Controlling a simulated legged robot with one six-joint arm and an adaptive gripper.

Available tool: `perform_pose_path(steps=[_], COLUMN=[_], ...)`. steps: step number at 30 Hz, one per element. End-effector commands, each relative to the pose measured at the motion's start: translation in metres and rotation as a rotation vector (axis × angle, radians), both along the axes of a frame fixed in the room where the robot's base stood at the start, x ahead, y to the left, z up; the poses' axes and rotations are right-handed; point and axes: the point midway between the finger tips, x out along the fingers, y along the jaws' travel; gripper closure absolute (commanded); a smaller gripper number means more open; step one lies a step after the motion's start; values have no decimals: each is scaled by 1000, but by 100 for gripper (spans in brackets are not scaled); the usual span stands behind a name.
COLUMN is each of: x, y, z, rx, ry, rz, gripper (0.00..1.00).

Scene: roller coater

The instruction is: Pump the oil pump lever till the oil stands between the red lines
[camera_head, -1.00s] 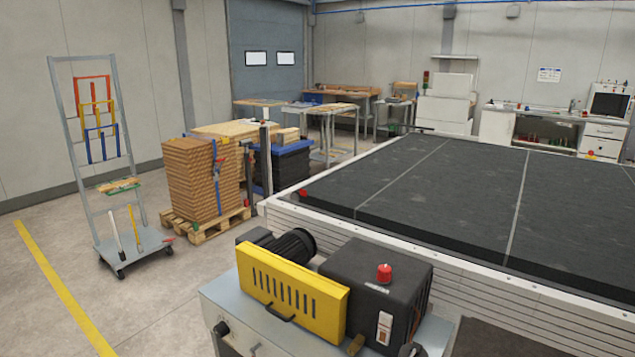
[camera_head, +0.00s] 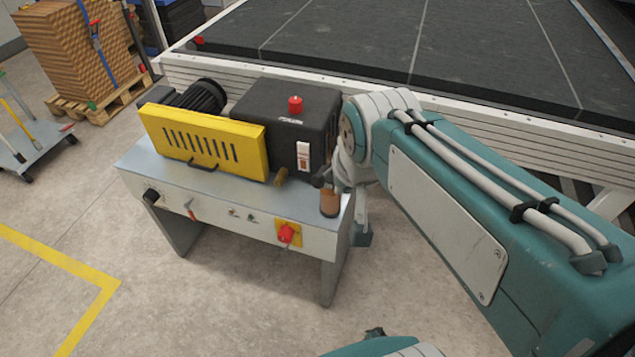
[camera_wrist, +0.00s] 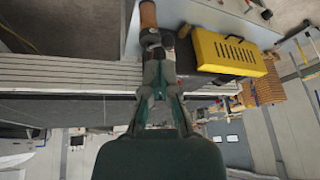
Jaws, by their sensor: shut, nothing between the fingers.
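A brown cylinder (camera_head: 330,203) stands on the right end of the grey bench, beside a small dark knob (camera_head: 318,180) that looks like part of the pump lever. The brown cylinder (camera_wrist: 148,14) also shows at the top of the wrist view, with dark pump parts below it. My gripper (camera_wrist: 158,58) is shut and empty, its fingertips close to these parts; I cannot tell whether they touch. In the head view my arm mostly hides the gripper. A white plate (camera_head: 303,155) on the black box has a small brownish area; no oil level or red lines can be made out.
The grey bench (camera_head: 235,225) carries a yellow guard (camera_head: 205,140), a motor and a black box (camera_head: 280,110) with a red button. A red switch (camera_head: 286,233) sits on its front. A large black-topped table (camera_head: 390,45) stands behind. The floor in front is clear.

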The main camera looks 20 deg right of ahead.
Motion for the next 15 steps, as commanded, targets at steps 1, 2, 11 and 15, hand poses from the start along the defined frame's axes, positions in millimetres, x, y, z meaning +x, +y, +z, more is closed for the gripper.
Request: perform_pose_path(steps=[1, 2, 11, 15], x=[12, 18, 83, 110], y=[-1, -2, -12, -17], z=[-2, -2, -19, -32], rx=[13, 21, 93, 119], ry=[17, 26, 99, 128], rz=[-34, -58, -286, -385], gripper=[100, 100, 100, 100])
